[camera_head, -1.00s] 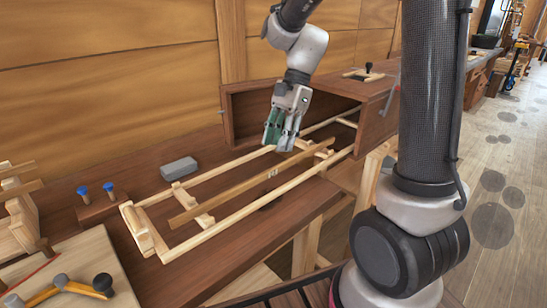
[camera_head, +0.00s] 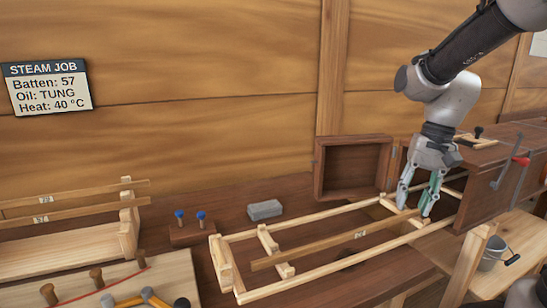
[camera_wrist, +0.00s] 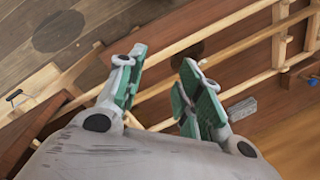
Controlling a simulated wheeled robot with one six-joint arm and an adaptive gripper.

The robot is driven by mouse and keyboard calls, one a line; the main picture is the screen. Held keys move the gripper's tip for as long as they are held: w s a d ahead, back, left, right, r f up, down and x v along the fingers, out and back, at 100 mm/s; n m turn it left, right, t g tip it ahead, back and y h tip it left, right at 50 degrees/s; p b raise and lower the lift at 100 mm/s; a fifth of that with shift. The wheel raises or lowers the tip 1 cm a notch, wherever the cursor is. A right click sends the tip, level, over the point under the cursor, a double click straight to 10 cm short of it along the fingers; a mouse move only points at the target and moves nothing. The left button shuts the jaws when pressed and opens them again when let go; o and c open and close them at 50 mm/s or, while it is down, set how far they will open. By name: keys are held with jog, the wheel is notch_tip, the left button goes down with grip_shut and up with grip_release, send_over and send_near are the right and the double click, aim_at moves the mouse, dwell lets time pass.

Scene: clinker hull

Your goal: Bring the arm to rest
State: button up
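My gripper (camera_head: 416,208) hangs fingers-down over the right part of a wooden rack (camera_head: 335,279), by the mouth of a brown box (camera_head: 482,207). Its two green-padded fingers are spread apart, and I see nothing held between them. The wrist view also shows the open gripper (camera_wrist: 158,98). A labelled batten (camera_head: 310,251) lies lengthwise along the rack, its right end close to the fingertips. I cannot tell whether they touch it. My arm reaches in from the upper right.
An open brown door (camera_head: 353,169) stands behind the rack. A grey block (camera_head: 265,210) and two blue-topped pegs (camera_head: 190,217) are to the left. Another rack holds battens (camera_head: 75,202). A sign (camera_head: 47,86) reads Batten 57, TUNG, 40 °C. A bucket (camera_head: 492,254) sits at right.

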jog(key=s+d+r+n+t+h, duration=0.1)
jog(key=s+d+r+n+t, duration=0.1)
jog(key=s, duration=0.4)
jog(key=s+d+r+n+t, duration=0.2)
jog(key=s, duration=0.4)
jog(key=shift+d+r+t+h, duration=0.15)
jog(key=shift+d+t+h, duration=0.25)
